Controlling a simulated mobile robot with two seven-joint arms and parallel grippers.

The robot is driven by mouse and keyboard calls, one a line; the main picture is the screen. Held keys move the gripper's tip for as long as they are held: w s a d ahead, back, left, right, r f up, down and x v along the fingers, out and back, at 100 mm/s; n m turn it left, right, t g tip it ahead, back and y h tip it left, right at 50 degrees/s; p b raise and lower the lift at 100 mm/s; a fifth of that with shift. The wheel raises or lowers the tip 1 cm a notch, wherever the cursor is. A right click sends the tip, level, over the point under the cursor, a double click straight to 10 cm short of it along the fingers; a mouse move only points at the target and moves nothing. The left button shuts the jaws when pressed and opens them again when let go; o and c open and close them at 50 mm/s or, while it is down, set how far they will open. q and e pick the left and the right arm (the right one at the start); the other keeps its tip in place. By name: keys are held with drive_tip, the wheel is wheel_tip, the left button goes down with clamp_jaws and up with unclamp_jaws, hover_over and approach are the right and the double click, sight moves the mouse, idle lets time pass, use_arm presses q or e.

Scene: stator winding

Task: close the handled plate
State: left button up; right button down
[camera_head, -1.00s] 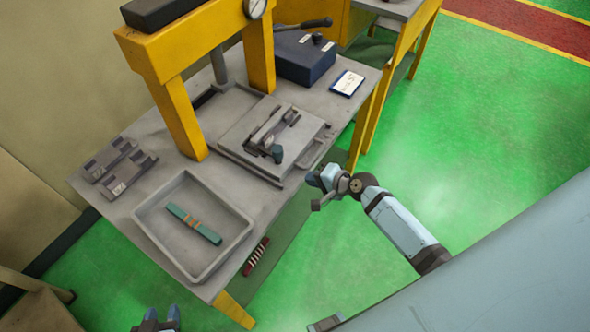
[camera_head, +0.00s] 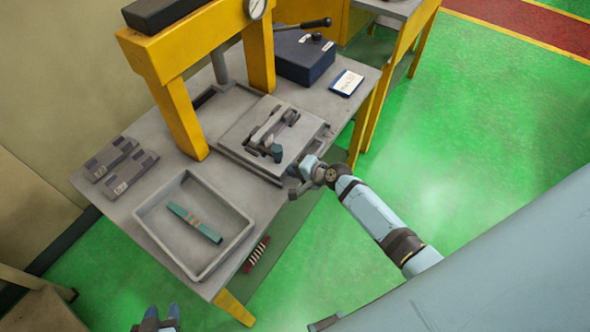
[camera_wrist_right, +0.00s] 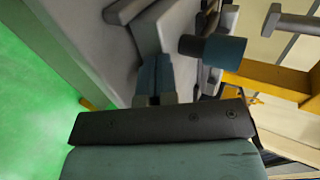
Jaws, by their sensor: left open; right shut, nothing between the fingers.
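The handled plate (camera_head: 240,132) is a grey square plate on the table beside the press. It carries a grey bar-like handle fitting with a dark blue knob (camera_head: 275,152) near its front end. My right gripper (camera_head: 302,170) is at the plate's right front corner, close to the knob. Its shut, empty fingers (camera_wrist_right: 155,75) point toward the plate in the right wrist view, with the knob (camera_wrist_right: 225,50) just to their right and apart in the picture. My left gripper (camera_head: 156,317) is open and empty at the bottom edge of the head view, away from the plate.
The yellow press frame (camera_head: 181,115) stands behind the plate. A grey tray (camera_head: 232,245) holds a teal bar with bands. Two grey brackets (camera_head: 118,160) lie at left. A dark blue box (camera_head: 304,58) and a label card (camera_head: 347,82) are at the back right.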

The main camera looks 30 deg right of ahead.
sight(244, 143)
drive_tip(key=w+a+b, duration=0.1)
drive_tip(key=w+a, duration=0.2)
drive_tip(key=w, duration=0.2)
drive_tip(key=w+a+b, duration=0.1)
drive_tip(key=w+a, duration=0.2)
drive_tip(key=w, duration=0.2)
drive_tip(key=w+a+b, duration=0.1)
drive_tip(key=w+a, duration=0.2)
drive_tip(key=w, duration=0.2)
drive_tip(key=shift+w+b, duration=0.2)
drive_tip(key=shift+b, duration=0.1)
drive_tip(key=shift+w+a, duration=0.3)
drive_tip(key=shift+w, duration=0.15)
drive_tip(key=shift+r, duration=0.15)
drive_tip(key=shift+w+a+r, duration=0.1)
